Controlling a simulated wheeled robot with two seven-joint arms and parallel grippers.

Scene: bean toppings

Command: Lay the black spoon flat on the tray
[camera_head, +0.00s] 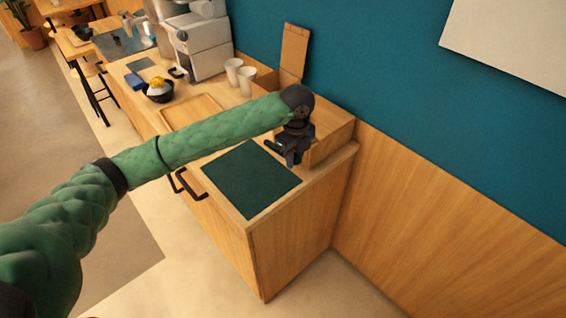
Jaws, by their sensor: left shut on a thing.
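My left gripper (287,152) is black and sits at the front left of an open wooden box (334,136), just above the counter's right end. It is shut on a small dark thing, which I take to be the black spoon; its outline merges with the dark fingers, so its tilt cannot be told. The wooden tray (207,99) lies flat on the counter, left of the gripper, and my green left arm covers its near side. The part of the tray that shows looks empty. My right gripper is not in view.
A dark green mat (250,180) lies clear on the near counter. Two white cups (246,80) stand behind the tray. A black bowl (158,92) with yellow contents, a blue item (134,81) and a coffee machine (203,45) stand farther left and back. An upright wooden board (294,52) leans on the wall.

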